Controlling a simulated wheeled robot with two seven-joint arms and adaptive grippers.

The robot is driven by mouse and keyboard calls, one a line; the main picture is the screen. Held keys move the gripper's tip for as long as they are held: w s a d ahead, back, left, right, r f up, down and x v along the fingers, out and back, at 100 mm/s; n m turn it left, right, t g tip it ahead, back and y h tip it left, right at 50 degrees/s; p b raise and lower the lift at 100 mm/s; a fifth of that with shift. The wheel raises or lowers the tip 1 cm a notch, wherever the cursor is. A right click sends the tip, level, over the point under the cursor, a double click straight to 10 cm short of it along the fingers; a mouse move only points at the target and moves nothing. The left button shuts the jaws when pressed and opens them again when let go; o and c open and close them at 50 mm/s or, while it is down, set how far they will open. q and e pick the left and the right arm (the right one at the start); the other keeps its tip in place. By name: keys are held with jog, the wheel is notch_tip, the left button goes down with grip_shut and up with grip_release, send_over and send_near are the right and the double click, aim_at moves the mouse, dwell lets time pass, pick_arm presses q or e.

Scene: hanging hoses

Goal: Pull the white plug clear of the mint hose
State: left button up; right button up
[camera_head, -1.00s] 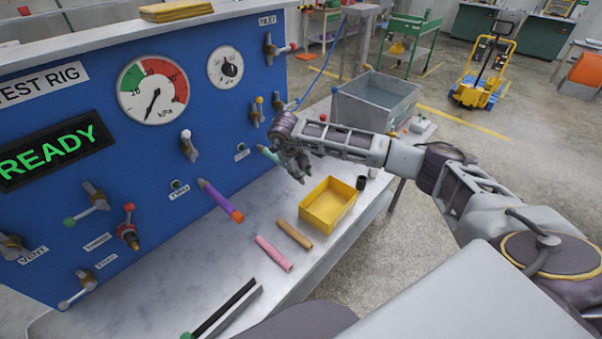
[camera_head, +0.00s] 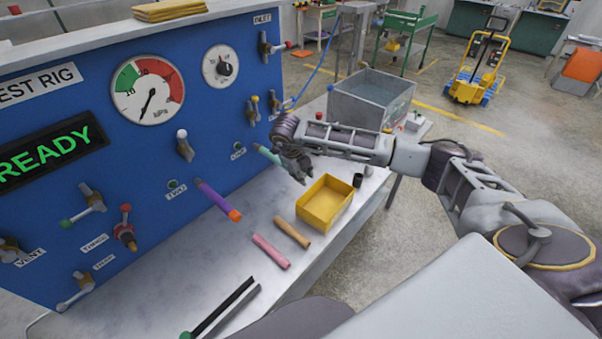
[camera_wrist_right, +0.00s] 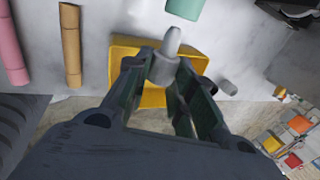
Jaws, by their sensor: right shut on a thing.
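The mint hose (camera_head: 266,153) sticks out of the blue panel, partly covered by my right gripper (camera_head: 302,176) in the head view. In the right wrist view its open end (camera_wrist_right: 185,8) shows at the top edge. The white plug (camera_wrist_right: 163,68), looking light grey here, is between the fingertips of my right gripper (camera_wrist_right: 163,75), which is shut on it. The plug's narrow tip points at the hose end, with a small gap between them. The plug cannot be made out in the head view. My left gripper is out of view.
A yellow tray (camera_head: 325,203) stands on the bench below the right gripper. A tan tube (camera_head: 292,232) and a pink tube (camera_head: 270,251) lie beside it. A purple hose with an orange end (camera_head: 217,199) juts from the panel. A grey bin (camera_head: 372,98) stands beyond my arm.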

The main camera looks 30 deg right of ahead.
jog(key=shift+s+d, duration=0.2)
jog(key=shift+s, duration=0.35)
jog(key=shift+s+d, duration=0.2)
jog(key=shift+s, duration=0.35)
jog(key=shift+s+r, duration=0.15)
dwell(0.3)
jog(key=shift+s+d+r+p, duration=0.25)
jog(key=shift+s+r+p, duration=0.25)
jog(key=shift+s+r, duration=0.2)
jog(key=shift+s+d+r+p, duration=0.25)
jog(key=shift+s+r+p, duration=0.25)
jog(key=shift+s+r, duration=0.15)
jog(key=shift+f, duration=0.1)
